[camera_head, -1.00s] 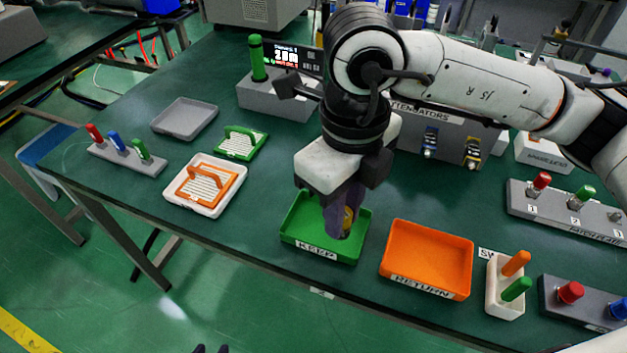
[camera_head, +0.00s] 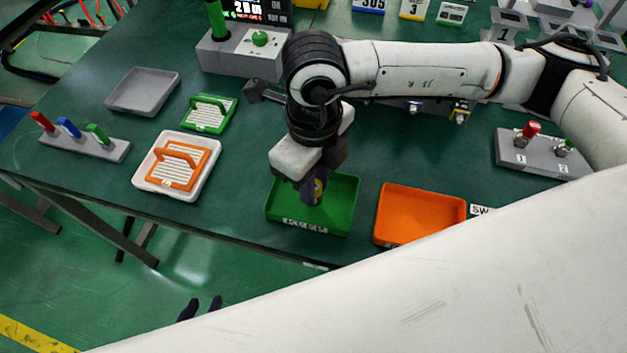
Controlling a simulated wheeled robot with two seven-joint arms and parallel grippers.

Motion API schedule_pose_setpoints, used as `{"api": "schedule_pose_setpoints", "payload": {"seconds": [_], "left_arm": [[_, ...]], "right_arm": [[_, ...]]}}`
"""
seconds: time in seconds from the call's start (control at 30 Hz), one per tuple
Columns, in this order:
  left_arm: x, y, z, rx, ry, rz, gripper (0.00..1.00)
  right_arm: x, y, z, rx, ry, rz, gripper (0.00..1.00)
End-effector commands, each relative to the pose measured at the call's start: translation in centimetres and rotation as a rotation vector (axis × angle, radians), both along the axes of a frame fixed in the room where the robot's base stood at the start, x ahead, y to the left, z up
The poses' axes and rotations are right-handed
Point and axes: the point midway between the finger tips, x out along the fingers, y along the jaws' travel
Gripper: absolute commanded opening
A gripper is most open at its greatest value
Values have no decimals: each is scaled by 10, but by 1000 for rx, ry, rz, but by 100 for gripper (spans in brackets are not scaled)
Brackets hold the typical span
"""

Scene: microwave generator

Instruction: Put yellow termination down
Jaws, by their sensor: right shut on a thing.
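My left gripper (camera_head: 202,308) shows only as two dark fingertips, apart and empty, low at the left over the floor.
An orange tray (camera_head: 420,214) stands right of the green tray. A white tray with an orange-handled piece (camera_head: 177,166) and a grey tray (camera_head: 142,91) are at left. A large white link of mine covers the lower right.

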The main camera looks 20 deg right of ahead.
Motion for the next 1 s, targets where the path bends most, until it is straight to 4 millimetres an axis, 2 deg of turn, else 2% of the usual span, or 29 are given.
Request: {"api": "schedule_pose_setpoints", "payload": {"seconds": [0.23, 0.5, 0.73, 0.77, 0.87, 1.0], "left_arm": [[5, 0, 2, 0, -10, 0, 31], [7, 0, -8, 4, -9, -2, 31], [8, -2, -8, 3, -13, -8, 31], [8, -3, -8, 2, -12, -8, 31], [6, -4, -8, 0, -11, -9, 31], [6, -4, -7, 0, -11, -8, 31]], "right_arm": [[1, 0, -2, 2, -2, 0, 0], [0, 0, -12, 1, -2, 0, 0], [-1, 0, -18, 0, 4, -1, 0], [-1, 0, -18, -1, 4, -1, 21], [-1, 0, -18, 0, 4, -1, 38], [0, 0, -16, 0, 1, 0, 38]]}}
